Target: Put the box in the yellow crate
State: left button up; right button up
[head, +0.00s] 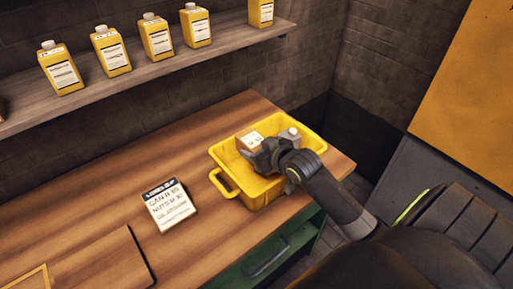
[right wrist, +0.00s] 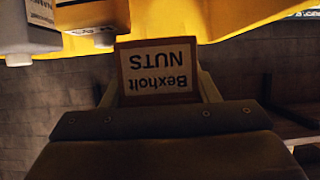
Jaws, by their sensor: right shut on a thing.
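The small brown box (head: 250,140) with a white label is held at the yellow crate (head: 228,182), over its far left part. My right gripper (head: 262,154) is shut on the box. In the right wrist view the box (right wrist: 160,70) sits between the fingers, its label reading "Bexholt NUTS" upside down. The yellow crate (right wrist: 230,15) fills the top of that view. I cannot tell whether the box touches the crate floor. My left gripper is not in view.
A white-capped container (head: 291,132) is at the crate's far right. A printed card (head: 169,205) lies on the wooden bench (head: 110,205) left of the crate. Several yellow bottles (head: 112,50) stand on the shelf (head: 165,66) above. Bare bench lies behind the card.

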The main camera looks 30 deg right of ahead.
jog(key=shift+f, duration=0.55)
jog(key=o, duration=1.2)
jog(key=shift+r, duration=0.15)
jog(key=v, duration=1.2)
jog(key=shift+r, duration=0.5)
